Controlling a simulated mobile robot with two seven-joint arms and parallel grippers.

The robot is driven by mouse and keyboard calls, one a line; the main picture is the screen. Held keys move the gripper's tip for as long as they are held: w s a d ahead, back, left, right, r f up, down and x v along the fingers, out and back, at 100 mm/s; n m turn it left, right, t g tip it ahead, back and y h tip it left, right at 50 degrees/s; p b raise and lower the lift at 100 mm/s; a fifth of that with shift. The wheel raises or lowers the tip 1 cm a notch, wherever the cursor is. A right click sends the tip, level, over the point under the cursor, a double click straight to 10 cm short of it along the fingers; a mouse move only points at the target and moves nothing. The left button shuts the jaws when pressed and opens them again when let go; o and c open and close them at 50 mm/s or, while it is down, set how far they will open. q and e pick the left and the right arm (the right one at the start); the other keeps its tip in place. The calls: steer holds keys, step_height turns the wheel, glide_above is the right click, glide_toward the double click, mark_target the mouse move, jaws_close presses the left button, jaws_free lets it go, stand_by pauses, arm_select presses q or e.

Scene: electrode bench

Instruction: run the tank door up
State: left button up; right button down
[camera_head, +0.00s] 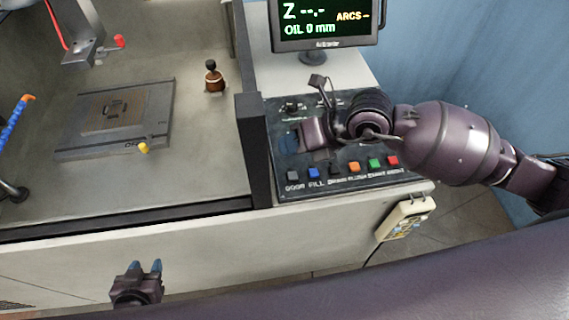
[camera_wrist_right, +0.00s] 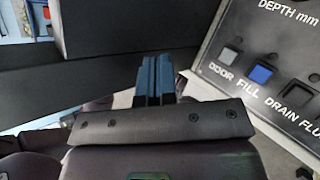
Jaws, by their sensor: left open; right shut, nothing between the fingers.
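The control panel (camera_head: 335,180) stands right of the tank and carries a row of buttons. The grey DOOR button (camera_head: 292,176) is leftmost, beside the blue FILL button (camera_head: 314,173). My right gripper (camera_head: 288,140) is shut and empty over the panel's left part, up the panel from DOOR. In the right wrist view the DOOR button (camera_wrist_right: 230,52) lies right of the shut fingertips (camera_wrist_right: 153,62), apart from them. No raised door shows above the tank's dark front sill (camera_head: 120,218). My left gripper (camera_head: 145,268) is open and empty in front of the tank.
A dark post (camera_head: 253,150) stands between tank and panel. A monitor (camera_head: 326,22) stands behind the panel. A handheld pendant (camera_head: 405,218) hangs at the front right.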

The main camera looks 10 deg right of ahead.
arm_select(q)
steer(key=shift+w+r, duration=0.2)
steer(key=shift+w, duration=0.15)
arm_select(e)
steer(key=shift+w+d+f+h, duration=0.3)
steer(key=shift+w+d+h, duration=0.35)
steer(key=shift+w, duration=0.2)
arm_select(q)
steer(key=shift+d, duration=0.1)
arm_select(e)
steer(key=shift+d, duration=0.1)
steer(key=shift+f, duration=0.15)
arm_select(q)
steer(key=f+b, duration=0.1)
steer(key=b, duration=0.1)
steer(key=w+f+b, duration=0.1)
steer(key=b, duration=0.1)
steer(key=shift+w+f, duration=0.1)
steer(key=shift+f, duration=0.1)
arm_select(e)
glide_above(294, 173)
step_height(294, 173, down, 7)
steer(key=shift+s+r, duration=0.1)
arm_select(q)
steer(key=shift+w+f+b, duration=0.1)
steer(key=shift+f+b, duration=0.45)
steer(key=shift+b, duration=0.05)
arm_select(e)
steer(key=shift+f, duration=0.9)
